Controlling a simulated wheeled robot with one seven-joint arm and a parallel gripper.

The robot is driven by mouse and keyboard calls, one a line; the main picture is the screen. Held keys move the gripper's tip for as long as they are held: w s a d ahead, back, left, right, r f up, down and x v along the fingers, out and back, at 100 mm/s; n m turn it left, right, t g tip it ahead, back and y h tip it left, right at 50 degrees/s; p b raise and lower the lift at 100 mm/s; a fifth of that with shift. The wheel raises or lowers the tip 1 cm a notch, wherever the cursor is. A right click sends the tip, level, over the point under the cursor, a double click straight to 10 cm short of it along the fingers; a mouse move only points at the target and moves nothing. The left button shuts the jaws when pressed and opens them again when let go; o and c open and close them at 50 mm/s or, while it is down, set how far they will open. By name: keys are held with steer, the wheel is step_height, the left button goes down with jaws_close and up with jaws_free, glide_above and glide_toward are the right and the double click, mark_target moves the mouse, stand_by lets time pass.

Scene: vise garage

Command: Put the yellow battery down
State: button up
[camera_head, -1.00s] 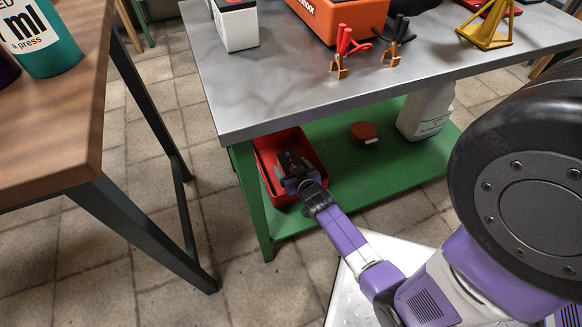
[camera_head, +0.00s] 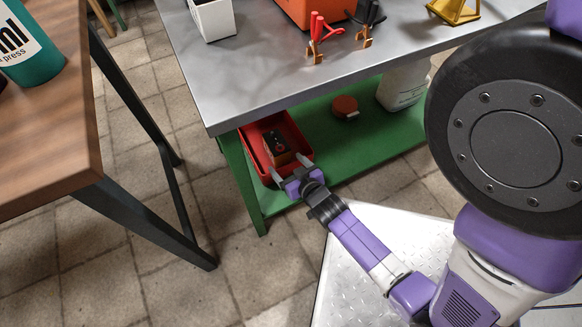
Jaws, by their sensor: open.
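A battery (camera_head: 277,143) sits inside the red tray (camera_head: 249,144) on the green lower shelf of the workbench. Its dark top has small red and pale spots, and its near side looks tan-yellow in the shade. My gripper (camera_head: 287,164) is at the near edge of the tray. Its two pale fingers are spread apart with nothing held between them. They are just in front of the battery, apart from it as far as I can tell. The bottom of the battery is hidden by the tray's near wall and my gripper.
The grey bench top (camera_head: 280,85) overhangs the green shelf (camera_head: 345,150). A round red object (camera_head: 345,104) and a white jug (camera_head: 403,88) stand on the shelf to the right. A wooden table (camera_head: 45,135) is at left, with tiled floor between.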

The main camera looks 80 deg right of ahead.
steer(key=s+a+r+n+t+y, duration=0.2)
steer(key=a+r+n+y, duration=0.1)
steer(key=a+r, duration=0.5)
steer(key=s+a+r+n+t+y, duration=0.2)
steer(key=s+a+r+n+y, duration=0.1)
steer(key=a+r, duration=0.6)
steer(key=s+a+r+n+t+y, duration=0.1)
steer(key=s+a+r+n+y, duration=0.2)
steer(key=a+r, duration=0.6)
step_height(320, 180, up, 2)
steer(key=shift+a+r+t, duration=0.1)
steer(key=shift+a+t, duration=0.05)
steer(key=shift+t, duration=0.25)
steer(key=shift+r, duration=0.1)
step_height(320, 180, up, 31)
steer(key=p, duration=3.1)
